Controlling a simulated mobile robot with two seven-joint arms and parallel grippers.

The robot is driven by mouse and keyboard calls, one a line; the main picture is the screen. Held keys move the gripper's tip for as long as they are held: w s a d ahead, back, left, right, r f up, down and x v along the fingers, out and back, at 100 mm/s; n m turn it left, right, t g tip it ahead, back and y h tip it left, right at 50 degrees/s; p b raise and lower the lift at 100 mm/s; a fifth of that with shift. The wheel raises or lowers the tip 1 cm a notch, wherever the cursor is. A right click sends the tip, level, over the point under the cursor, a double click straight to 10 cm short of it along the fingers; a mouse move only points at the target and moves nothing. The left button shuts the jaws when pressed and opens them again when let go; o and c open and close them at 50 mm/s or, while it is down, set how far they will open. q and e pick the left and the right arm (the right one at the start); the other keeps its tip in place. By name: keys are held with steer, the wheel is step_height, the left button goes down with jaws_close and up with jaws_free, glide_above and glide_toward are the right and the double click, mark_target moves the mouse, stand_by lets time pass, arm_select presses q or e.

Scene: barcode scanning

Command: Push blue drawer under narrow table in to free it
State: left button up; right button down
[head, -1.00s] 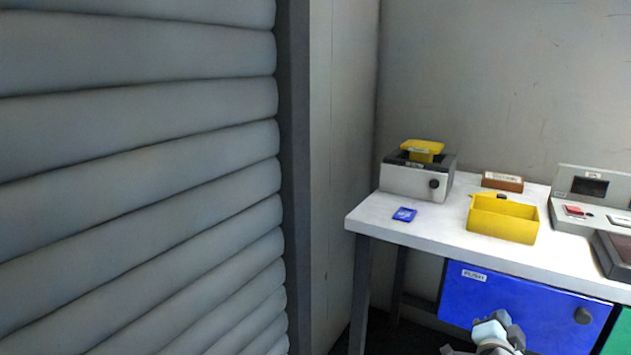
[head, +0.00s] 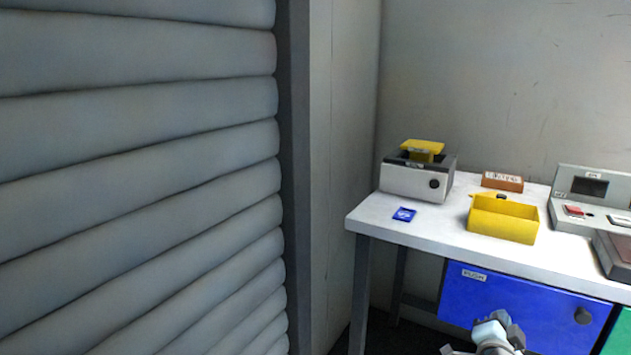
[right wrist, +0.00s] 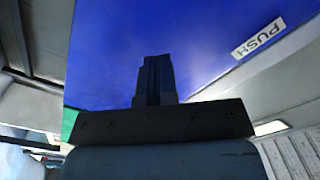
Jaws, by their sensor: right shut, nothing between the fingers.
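The blue drawer (head: 555,318) hangs under the white narrow table (head: 385,228), with a "PUSH" label at its upper left and a dark round knob at its right. In the right wrist view the blue front (right wrist: 110,50) fills most of the picture, with its PUSH label (right wrist: 258,37). My right gripper (head: 497,320) is shut and empty, in front of the drawer's lower middle. In the right wrist view its closed fingers (right wrist: 157,75) point at the blue front; whether they touch it I cannot tell. My left gripper is not in view.
On the table stand a grey box with a yellow top (head: 418,175), a blue card (head: 404,214), an open yellow bin (head: 503,218), a brown block (head: 502,181) and a grey device with a screen (head: 590,198). A green front (head: 618,335) adjoins the drawer. A ribbed grey shutter (head: 140,180) fills the left.

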steer(key=shift+w+d, duration=0.1)
steer(key=shift+w, duration=0.1)
steer(key=shift+w+d+b, duration=0.25)
steer(key=shift+w+b, duration=0.15)
steer(key=shift+w+d, duration=0.15)
steer(key=shift+w, duration=0.1)
